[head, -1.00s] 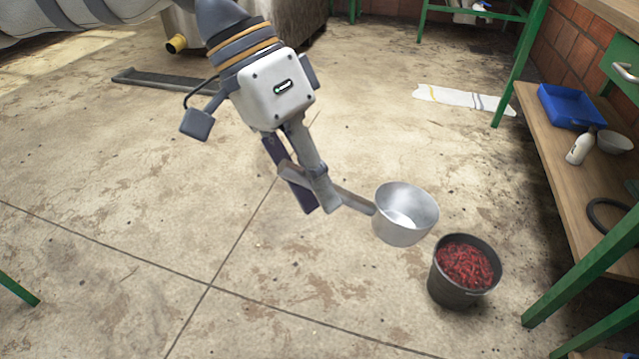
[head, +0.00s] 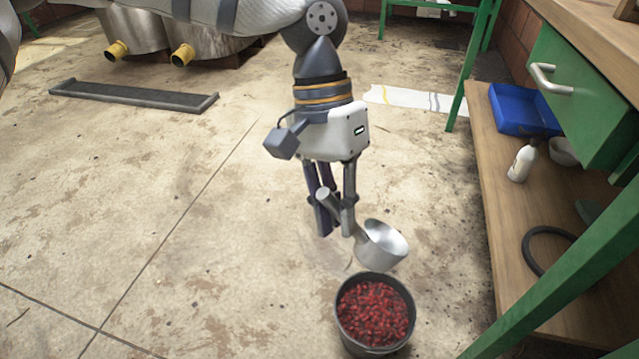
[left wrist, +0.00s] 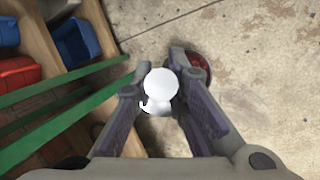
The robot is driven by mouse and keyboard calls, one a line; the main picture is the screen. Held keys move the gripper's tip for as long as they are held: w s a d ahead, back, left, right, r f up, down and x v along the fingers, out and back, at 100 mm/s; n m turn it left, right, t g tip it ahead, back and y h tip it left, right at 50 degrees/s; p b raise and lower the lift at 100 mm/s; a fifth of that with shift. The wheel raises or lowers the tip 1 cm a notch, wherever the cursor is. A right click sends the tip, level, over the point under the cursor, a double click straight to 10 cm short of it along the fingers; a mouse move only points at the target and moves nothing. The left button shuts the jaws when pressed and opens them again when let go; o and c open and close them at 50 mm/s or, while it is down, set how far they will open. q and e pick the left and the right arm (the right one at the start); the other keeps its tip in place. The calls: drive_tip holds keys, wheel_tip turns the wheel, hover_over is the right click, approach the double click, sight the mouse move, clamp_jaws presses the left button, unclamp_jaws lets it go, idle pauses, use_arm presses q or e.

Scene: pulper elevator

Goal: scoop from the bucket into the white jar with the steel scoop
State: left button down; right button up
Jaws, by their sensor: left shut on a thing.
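My left gripper (head: 336,218) is shut on the handle of the steel scoop (head: 382,246), with its fingers pointing down. The scoop's bowl looks empty and hangs tilted just beyond the rim of the dark bucket (head: 340,328), apart from it. The bucket stands on the floor and is filled with red berry-like pieces (head: 374,312). In the left wrist view a bright rounded part of the scoop (left wrist: 160,84) shows between the fingers, and the bucket (left wrist: 208,68) is partly hidden behind a finger. I cannot make out a white jar. My right gripper is not in view.
A green-framed bench with a wooden lower shelf (head: 497,215) stands at the right. A blue tray (head: 515,112), a white bottle (head: 521,163), a bowl and a black ring (head: 535,262) lie on it. The floor left of the bucket is clear.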

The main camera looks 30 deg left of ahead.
use_arm(q)
drive_tip(key=w+d+f+n+b, duration=0.1)
drive_tip(key=f+b, duration=0.4)
drive_tip(key=f, duration=0.8)
drive_tip(key=w+d+f+n+b, duration=0.1)
drive_tip(key=w+f+b, duration=0.3)
drive_tip(key=f, duration=1)
drive_tip(key=w+d+f+n+b, duration=0.1)
drive_tip(key=w+f+n+b, duration=0.1)
drive_tip(key=f+b, duration=0.5)
wheel_tip(320, 180, down, 7)
drive_tip(key=shift+w+r, duration=0.15)
drive_tip(key=shift+w, duration=0.25)
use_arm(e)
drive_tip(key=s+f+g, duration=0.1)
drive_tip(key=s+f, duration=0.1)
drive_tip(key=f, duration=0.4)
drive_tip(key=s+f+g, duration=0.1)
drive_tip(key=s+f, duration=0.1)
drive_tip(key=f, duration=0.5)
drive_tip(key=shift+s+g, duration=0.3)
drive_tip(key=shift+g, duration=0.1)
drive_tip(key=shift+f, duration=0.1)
